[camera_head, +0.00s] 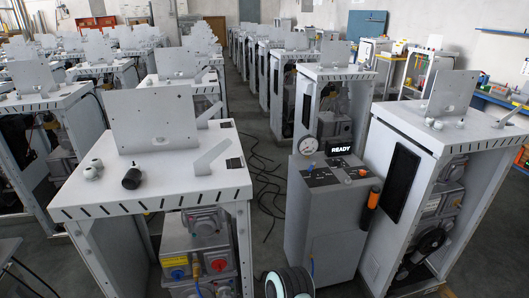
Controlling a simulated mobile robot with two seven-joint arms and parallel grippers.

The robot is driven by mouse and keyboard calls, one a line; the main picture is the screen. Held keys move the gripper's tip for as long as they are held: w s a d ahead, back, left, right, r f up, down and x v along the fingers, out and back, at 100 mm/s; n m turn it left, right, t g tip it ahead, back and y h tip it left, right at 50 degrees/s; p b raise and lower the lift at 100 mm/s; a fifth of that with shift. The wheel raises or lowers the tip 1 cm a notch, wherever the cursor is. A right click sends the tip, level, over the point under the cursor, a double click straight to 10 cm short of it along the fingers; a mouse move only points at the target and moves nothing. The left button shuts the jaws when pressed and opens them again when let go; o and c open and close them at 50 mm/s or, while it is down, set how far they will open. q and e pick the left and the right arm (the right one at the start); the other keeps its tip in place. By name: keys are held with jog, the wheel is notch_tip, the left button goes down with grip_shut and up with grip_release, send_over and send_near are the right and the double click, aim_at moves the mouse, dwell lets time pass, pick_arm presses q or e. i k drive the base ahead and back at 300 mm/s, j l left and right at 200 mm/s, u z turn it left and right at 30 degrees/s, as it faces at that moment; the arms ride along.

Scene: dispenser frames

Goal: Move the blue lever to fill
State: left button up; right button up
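No gripper is seen touching the dispenser.
A white frame table (150,195) stands at front left, and another frame (430,130) stands close at right. An orange and black handle (373,197) hangs on the dispenser's right side. Black cables (262,175) lie on the floor in the aisle between the rows.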

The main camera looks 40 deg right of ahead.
aim_at(313, 165)
jog(key=z, duration=1.8)
jog(key=i+l, duration=0.35)
jog(key=i+l+z, duration=0.1)
jog(key=i+l, duration=0.25)
jog(key=l, duration=0.2)
